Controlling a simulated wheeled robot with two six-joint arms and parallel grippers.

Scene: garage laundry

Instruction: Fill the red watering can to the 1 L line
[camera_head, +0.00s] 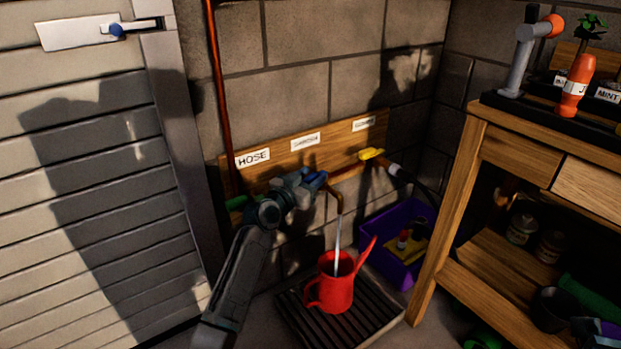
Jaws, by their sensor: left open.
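The red watering can (335,291) stands upright on a dark slatted grate on the floor. Its spout points up to the right. A copper tap spout (335,199) is above it, and a pale stream of water (338,235) falls from it into the can's open top. The water level and the 1 L line cannot be made out. My left gripper (311,181) is open at the blue tap handle (318,178), its fingers close to it; whether they touch is unclear.
A wooden board (300,160) on the block wall carries a "HOSE" label and other labels. A yellow valve handle (371,154) is right of the blue one. A purple crate (392,262) sits right of the slatted grate (352,328). A wooden bench (472,128) stands at right, a slatted door at left.

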